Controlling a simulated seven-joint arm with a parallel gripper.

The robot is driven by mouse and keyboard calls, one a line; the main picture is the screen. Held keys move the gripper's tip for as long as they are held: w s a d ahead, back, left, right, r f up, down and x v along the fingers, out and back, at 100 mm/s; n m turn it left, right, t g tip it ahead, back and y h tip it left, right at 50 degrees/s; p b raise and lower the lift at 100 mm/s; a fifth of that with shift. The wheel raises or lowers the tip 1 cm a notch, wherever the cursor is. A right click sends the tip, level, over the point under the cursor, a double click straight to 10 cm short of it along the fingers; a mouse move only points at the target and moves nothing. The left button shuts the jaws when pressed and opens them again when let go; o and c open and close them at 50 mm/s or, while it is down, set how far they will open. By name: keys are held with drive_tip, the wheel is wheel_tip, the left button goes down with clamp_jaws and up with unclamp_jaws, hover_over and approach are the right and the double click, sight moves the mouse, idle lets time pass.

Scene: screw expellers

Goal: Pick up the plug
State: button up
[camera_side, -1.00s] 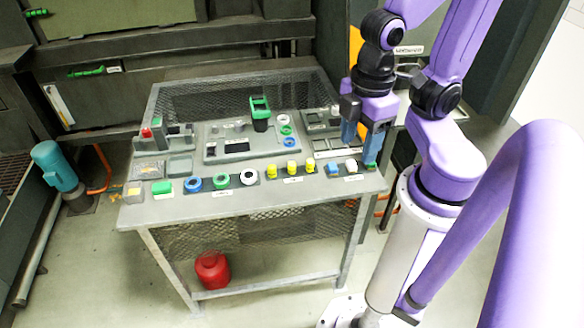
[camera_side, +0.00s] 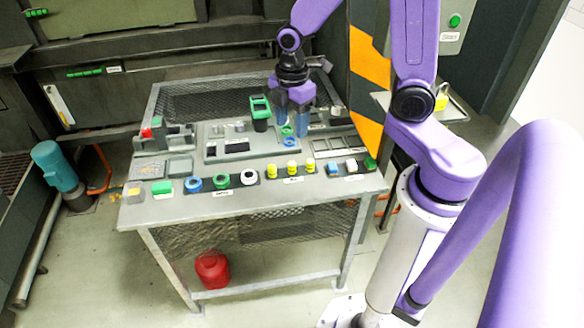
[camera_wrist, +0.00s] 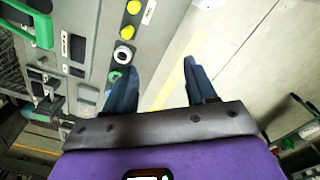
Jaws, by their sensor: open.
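My gripper (camera_side: 292,128) is open and empty above the back middle of the console, just right of a green-and-black holder (camera_side: 260,112). In the wrist view, its blue fingers (camera_wrist: 163,72) stand apart with nothing between them. I cannot tell which part is the plug. Several yellow cylindrical pieces (camera_side: 292,168) stand in the console's front row; some also show at the top of the wrist view (camera_wrist: 127,32). Left of them are a white ring with a dark centre (camera_side: 249,177), a green ring (camera_side: 221,181) and a blue ring (camera_side: 193,184).
The grey console table (camera_side: 262,207) has more small blocks at its front right, including a blue one (camera_side: 333,169) and a green one (camera_side: 370,164). A red-topped part (camera_side: 146,133) stands at the left. A striped orange panel (camera_side: 369,85) rises at the right. A red canister (camera_side: 212,269) is below.

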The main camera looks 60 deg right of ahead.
drive_tip(key=n, duration=0.1)
hover_over(292, 164)
wheel_tip(292, 164, down, 4)
wheel_tip(292, 164, down, 11)
drive_tip(key=shift+s+r, duration=0.15)
drive_tip(key=shift+r, duration=0.05)
drive_tip(key=shift+w+d+f, duration=0.1)
drive_tip(key=shift+w+f, duration=0.05)
drive_tip(key=shift+f, duration=1.45)
drive_tip(key=shift+w+f, duration=0.1)
drive_tip(key=shift+f, duration=1.5)
clamp_jaws()
